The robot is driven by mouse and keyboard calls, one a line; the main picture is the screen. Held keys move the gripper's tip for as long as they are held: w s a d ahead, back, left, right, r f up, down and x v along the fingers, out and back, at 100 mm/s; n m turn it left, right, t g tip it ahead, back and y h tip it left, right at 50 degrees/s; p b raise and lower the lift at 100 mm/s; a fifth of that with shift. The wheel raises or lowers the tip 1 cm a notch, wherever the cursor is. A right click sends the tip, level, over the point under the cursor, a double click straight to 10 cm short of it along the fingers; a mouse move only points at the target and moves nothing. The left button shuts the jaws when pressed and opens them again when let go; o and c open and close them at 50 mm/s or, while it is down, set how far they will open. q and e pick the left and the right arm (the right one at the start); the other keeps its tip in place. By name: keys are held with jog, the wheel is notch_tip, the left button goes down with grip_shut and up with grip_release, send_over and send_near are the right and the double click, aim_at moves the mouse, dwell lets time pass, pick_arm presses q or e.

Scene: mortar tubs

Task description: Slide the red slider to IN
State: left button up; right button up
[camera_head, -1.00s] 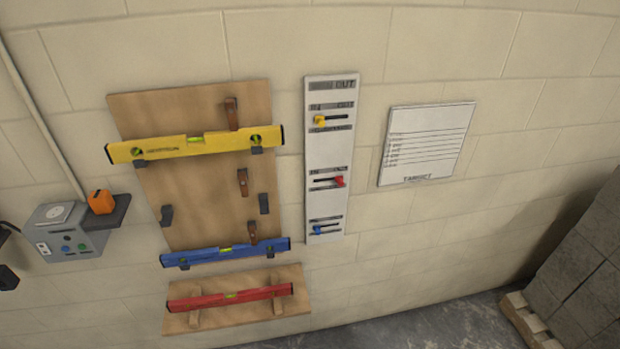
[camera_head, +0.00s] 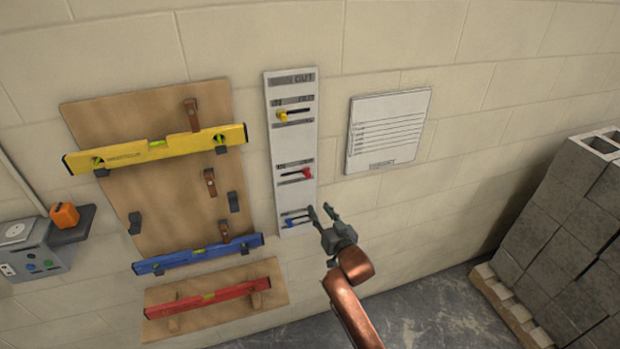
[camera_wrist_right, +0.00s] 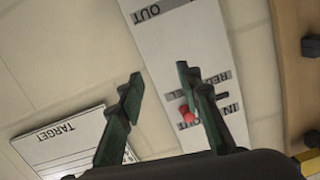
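The white slider panel (camera_head: 291,145) hangs on the wall; part of it also shows in the wrist view (camera_wrist_right: 185,45). Its red slider (camera_head: 306,173) sits at the right end of its slot, away from the IN side at the left. The yellow slider (camera_head: 283,115) and blue slider (camera_head: 289,225) sit toward the left of their slots. My right gripper (camera_head: 320,208) is open and empty, below the red slider in the picture. In the right wrist view, the red slider (camera_wrist_right: 187,115) shows beside the right-hand finger of the gripper (camera_wrist_right: 160,72), partly hidden by it. My left gripper is out of view.
A target sheet (camera_head: 388,130) is on the wall right of the panel. A wooden board (camera_head: 170,200) with yellow and blue levels is left of it, with a red level (camera_head: 208,299) below. Grey blocks (camera_head: 570,225) are stacked at right. The wall between is clear.

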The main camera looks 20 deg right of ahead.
jog(key=t, duration=0.2)
send_near(309, 176)
jog(key=w, duration=0.9)
jog(key=shift+w+a+r+b, duration=0.15)
jog(key=shift+w+a+b, duration=0.1)
jog(key=shift+a+b, duration=0.15)
grip_shut()
